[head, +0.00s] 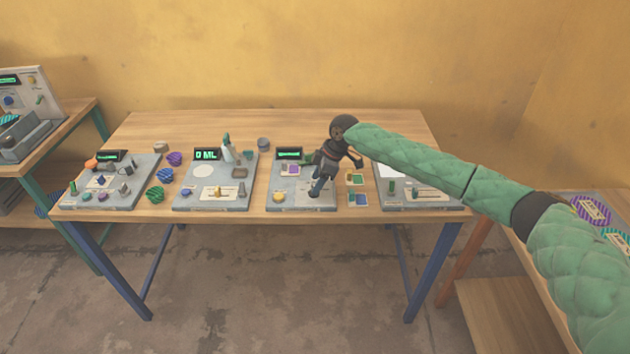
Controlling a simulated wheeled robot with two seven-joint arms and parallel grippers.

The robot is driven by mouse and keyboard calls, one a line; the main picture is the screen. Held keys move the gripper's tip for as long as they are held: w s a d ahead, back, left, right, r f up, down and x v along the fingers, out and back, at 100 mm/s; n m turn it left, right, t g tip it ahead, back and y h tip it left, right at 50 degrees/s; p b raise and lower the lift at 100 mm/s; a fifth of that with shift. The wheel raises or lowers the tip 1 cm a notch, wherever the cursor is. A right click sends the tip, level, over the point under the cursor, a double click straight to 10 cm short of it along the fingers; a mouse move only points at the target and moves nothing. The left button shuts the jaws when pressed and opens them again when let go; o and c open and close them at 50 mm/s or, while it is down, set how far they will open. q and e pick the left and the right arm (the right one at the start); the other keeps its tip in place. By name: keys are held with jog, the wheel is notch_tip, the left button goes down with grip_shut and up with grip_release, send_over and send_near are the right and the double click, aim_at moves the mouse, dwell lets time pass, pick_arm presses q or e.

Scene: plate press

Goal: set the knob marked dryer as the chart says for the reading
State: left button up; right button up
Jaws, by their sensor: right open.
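Several grey panels stand on the wooden table, and their labels are too small to read, so I cannot tell which knob is marked dryer. My right gripper (316,189) is open over the right part of the third panel (292,203), fingers pointing down; I cannot tell whether it touches anything. A yellow knob (279,196) sits left of it on that panel, whose green display (289,154) is unreadable. The second panel (190,196) has a display (207,154) that seems to read "0 ML", and a yellow knob (218,192). No chart is legible. My left gripper is out of view.
The left panel (130,199) has small knobs. Colored cards (356,179) lie right of the gripper. A fourth panel (395,198) is partly behind my right arm. Side tables stand left and right.

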jog(key=shift+s+a+f, duration=0.2)
jog(key=shift+a+f, duration=0.2)
jog(key=shift+f, duration=0.25)
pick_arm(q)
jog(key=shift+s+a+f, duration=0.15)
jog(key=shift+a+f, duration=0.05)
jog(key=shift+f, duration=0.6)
pick_arm(e)
jog(key=shift+w+f, duration=0.1)
jog(key=shift+f, duration=0.1)
jog(key=c, duration=1)
pick_arm(q)
jog(key=shift+p, duration=0.3)
